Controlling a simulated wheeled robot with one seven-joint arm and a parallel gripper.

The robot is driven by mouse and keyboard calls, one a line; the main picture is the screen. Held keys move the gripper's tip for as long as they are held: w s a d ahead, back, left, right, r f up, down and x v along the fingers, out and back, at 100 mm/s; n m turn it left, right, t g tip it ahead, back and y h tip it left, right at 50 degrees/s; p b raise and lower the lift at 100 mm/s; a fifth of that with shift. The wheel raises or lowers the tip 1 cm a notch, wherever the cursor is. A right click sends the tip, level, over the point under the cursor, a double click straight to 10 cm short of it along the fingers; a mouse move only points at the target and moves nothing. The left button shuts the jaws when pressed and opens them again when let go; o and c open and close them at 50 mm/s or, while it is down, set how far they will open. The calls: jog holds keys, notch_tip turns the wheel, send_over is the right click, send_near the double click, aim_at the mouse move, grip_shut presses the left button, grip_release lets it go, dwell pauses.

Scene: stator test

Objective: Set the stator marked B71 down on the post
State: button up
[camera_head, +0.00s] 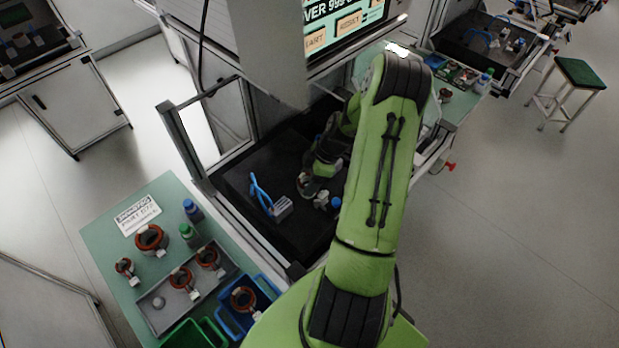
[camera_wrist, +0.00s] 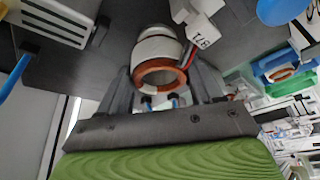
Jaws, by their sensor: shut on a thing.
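The stator marked B71 (camera_wrist: 160,74) is a pale ring with copper windings, seen end-on in the wrist view. Its white tag (camera_wrist: 203,32) reads B71 upside down and hangs beside it on dark and red leads. My gripper (camera_wrist: 162,60) is shut on the stator, with one grey finger on each side. In the head view my gripper (camera_head: 308,184) is low inside the black-floored test bay (camera_head: 240,175), partly hidden by my arm. I cannot make out the post, nor whether the stator touches anything beneath it.
The green side table (camera_head: 105,240) holds several other stators, a grey tray (camera_head: 160,322), bottles and bins. A screen (camera_head: 345,22) is above.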

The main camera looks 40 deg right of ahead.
jog(key=shift+f+b, duration=0.45)
jog(key=o, duration=1.4)
jog(key=v, duration=1.6)
